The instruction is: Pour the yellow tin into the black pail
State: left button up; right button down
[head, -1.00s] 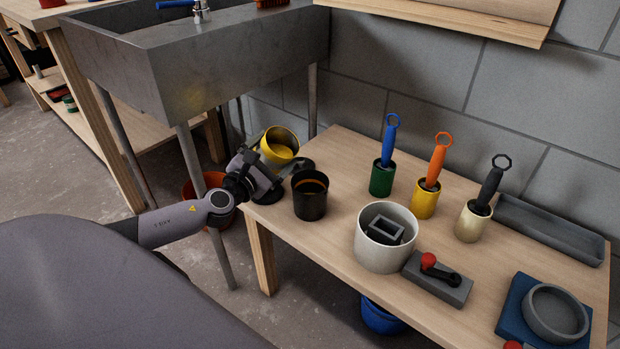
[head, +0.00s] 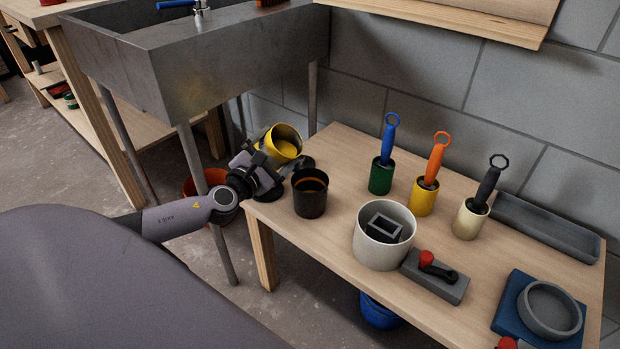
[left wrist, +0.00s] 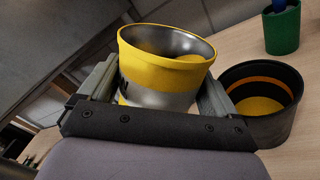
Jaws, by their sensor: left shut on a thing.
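The yellow tin (head: 284,143) is in my left gripper (head: 262,161), tilted, its open mouth toward the right and the viewer. Yellow paint shows inside it. In the left wrist view the tin (left wrist: 160,75) sits between the two fingers (left wrist: 158,98), with a bare metal band below its yellow rim. The black pail (head: 310,200) stands on the table just right of the gripper, with an orange band inside. In the left wrist view the pail (left wrist: 262,128) has yellow at its bottom. No stream of paint shows between them. My right gripper is out of view.
A white bucket (head: 370,246) holding a grey block stands right of the pail. Green (head: 381,180), yellow (head: 424,198) and cream (head: 470,220) pots hold handled tools behind. A stone sink (head: 190,75) stands at left.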

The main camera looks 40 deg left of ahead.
pick_arm(q)
jog(key=shift+r+m, duration=0.3)
jog(key=shift+m, duration=0.1)
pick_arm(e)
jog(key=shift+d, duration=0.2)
pick_arm(q)
jog(key=shift+f, duration=0.1)
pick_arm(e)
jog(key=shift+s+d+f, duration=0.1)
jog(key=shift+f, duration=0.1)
pick_arm(q)
jog(key=shift+d+f+m, duration=0.1)
jog(key=shift+f+m, duration=0.15)
jog(key=shift+m, duration=0.55)
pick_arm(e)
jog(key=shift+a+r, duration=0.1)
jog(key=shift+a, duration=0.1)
pick_arm(q)
jog(key=shift+w+r, duration=0.1)
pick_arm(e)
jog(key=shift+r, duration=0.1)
pick_arm(q)
jog(key=shift+r+m+p, duration=0.1)
jog(key=shift+m+p, duration=0.2)
jog(key=shift+p, duration=0.1)
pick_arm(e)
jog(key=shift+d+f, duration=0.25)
